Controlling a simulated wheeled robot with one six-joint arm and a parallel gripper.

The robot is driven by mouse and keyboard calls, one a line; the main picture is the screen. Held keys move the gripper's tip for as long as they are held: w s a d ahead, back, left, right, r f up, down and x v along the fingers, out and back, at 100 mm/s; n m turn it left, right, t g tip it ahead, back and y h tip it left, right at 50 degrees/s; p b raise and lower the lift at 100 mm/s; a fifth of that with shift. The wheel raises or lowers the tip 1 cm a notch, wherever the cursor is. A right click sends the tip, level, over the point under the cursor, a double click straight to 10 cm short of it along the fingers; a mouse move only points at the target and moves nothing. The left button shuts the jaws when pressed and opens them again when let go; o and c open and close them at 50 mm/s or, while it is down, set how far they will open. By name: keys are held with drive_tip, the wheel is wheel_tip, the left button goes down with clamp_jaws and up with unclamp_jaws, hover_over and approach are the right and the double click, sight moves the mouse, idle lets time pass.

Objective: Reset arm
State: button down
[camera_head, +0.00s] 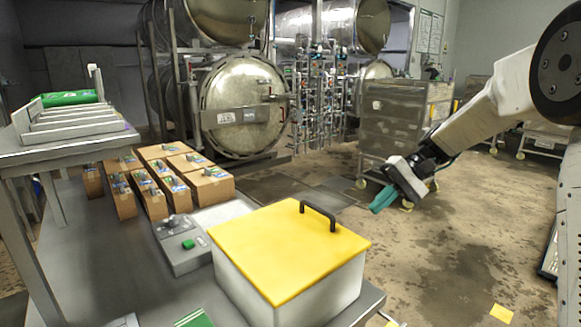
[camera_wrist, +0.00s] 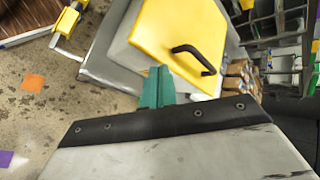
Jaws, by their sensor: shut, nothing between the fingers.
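My gripper (camera_head: 384,199) hangs at the right of the head view, in the air over the open floor. Its green fingers are shut with nothing between them. In the wrist view my gripper (camera_wrist: 160,76) points toward the box with the yellow lid, apart from it as seen in the head view. The yellow lid (camera_head: 290,245) lies flat on a white box (camera_head: 300,307) and has a black handle (camera_head: 318,214). The lid (camera_wrist: 170,30) and its handle (camera_wrist: 194,58) also show in the wrist view.
The box stands on a grey metal table (camera_head: 120,270) with several cardboard boxes (camera_head: 160,183) and a control box with a green button (camera_head: 188,243). A round autoclave door (camera_head: 243,108) and a wheeled metal cart (camera_head: 400,120) stand behind. Open floor lies at the right.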

drive_tip(key=s+d+t+h, duration=0.1)
drive_tip(key=s+h, duration=0.2)
drive_tip(key=s, duration=0.8)
drive_tip(key=s+d+t+h, duration=0.1)
drive_tip(key=s+t+h, duration=0.1)
drive_tip(key=s, duration=0.9)
drive_tip(key=s+d+n+t+h, duration=0.1)
drive_tip(key=s+h, duration=0.3)
drive_tip(key=s, duration=0.8)
drive_tip(key=shift+r+h, duration=0.3)
drive_tip(key=shift+h, duration=0.1)
